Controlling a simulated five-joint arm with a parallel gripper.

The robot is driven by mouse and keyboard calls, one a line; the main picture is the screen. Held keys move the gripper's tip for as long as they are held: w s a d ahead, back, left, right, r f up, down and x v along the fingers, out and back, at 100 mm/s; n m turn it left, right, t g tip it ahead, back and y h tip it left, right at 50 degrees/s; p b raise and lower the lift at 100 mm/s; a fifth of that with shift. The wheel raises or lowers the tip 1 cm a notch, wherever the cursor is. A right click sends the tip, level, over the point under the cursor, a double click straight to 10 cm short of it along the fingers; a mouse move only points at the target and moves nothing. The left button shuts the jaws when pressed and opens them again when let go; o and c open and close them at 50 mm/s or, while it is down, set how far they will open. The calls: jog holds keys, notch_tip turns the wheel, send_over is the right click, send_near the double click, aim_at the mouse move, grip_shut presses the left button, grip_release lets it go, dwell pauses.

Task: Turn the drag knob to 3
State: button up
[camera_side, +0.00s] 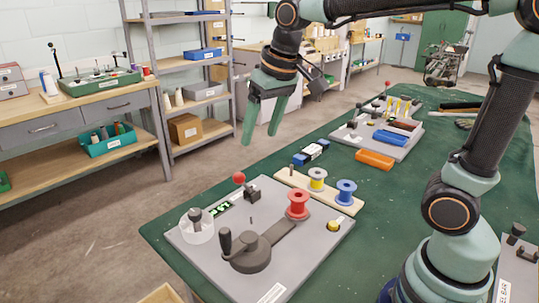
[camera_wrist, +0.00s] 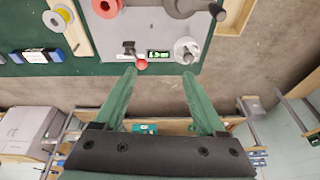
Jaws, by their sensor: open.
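A grey panel (camera_side: 310,254) lies on the green table. At its left corner stands a pale round dial (camera_side: 198,230) with a dark knob on top, which could be the drag knob; I cannot read its numbers or setting. The dial also shows in the wrist view (camera_wrist: 187,50), near the right fingertip. Beside it are a small green-lit display (camera_side: 221,208) and a red-ball lever (camera_side: 239,177). My gripper (camera_side: 260,138) is open and empty, above and beyond the panel's far edge, touching nothing. In the wrist view my gripper (camera_wrist: 159,72) has its fingers spread.
The panel also carries a dark crank (camera_side: 250,250), a red spool (camera_side: 298,203) and a small yellow part (camera_side: 334,224). A wooden strip (camera_side: 320,191) with yellow and blue spools lies behind it.

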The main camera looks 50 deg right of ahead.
jog(key=w+a+f+g, duration=0.25)
jog(key=w+a, duration=0.25)
jog(key=w, duration=0.3)
jog(key=m+g, duration=0.1)
send_near(195, 212)
notch_tip(195, 212, down, 8)
jog(key=shift+w+a+f, duration=0.1)
jog(key=shift+a+f, duration=0.05)
jog(key=shift+f, duration=0.1)
jog(key=shift+c, duration=0.3)
grip_shut()
